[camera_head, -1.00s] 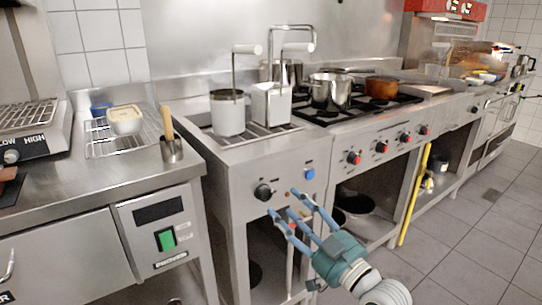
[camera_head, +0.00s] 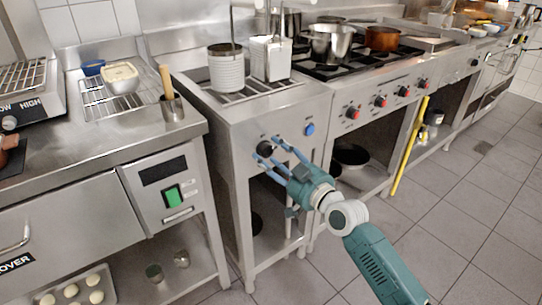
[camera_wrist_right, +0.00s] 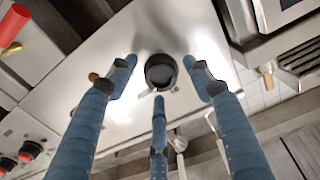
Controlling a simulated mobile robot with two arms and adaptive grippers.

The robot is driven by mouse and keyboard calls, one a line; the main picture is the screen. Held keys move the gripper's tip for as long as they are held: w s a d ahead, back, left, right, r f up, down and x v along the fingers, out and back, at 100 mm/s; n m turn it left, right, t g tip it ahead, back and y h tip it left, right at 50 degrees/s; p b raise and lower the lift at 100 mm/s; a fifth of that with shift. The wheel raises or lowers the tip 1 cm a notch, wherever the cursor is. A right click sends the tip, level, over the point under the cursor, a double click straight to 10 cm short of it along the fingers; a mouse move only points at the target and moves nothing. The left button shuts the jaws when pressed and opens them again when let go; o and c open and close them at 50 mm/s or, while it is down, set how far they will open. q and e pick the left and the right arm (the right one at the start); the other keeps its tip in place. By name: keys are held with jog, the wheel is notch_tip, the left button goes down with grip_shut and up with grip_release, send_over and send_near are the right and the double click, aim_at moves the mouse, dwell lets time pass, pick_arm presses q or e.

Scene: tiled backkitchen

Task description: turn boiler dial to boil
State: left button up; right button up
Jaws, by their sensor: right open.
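The boiler dial (camera_head: 264,148) is a round black knob on the steel front panel of the boiler unit (camera_head: 232,140). In the right wrist view the dial (camera_wrist_right: 160,72) sits between my fingertips, with two fingers at its sides and one below. My right gripper (camera_head: 268,153) is open, its blue fingers spread around the dial. I see no finger clearly touching it, and the remaining gap is hard to judge. The dial's markings are not readable. My left gripper is not in view.
A blue knob (camera_head: 310,129) is on the same panel, right of the dial. Two white pots with tall handles stand on top. A stove with red knobs (camera_head: 380,101) is to the right. A counter with a green switch (camera_head: 173,195) is to the left.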

jog(key=shift+w+a, duration=0.2)
jog(key=shift+w, duration=0.05)
jog(key=c, duration=1.1)
jog(key=shift+c, duration=0.2)
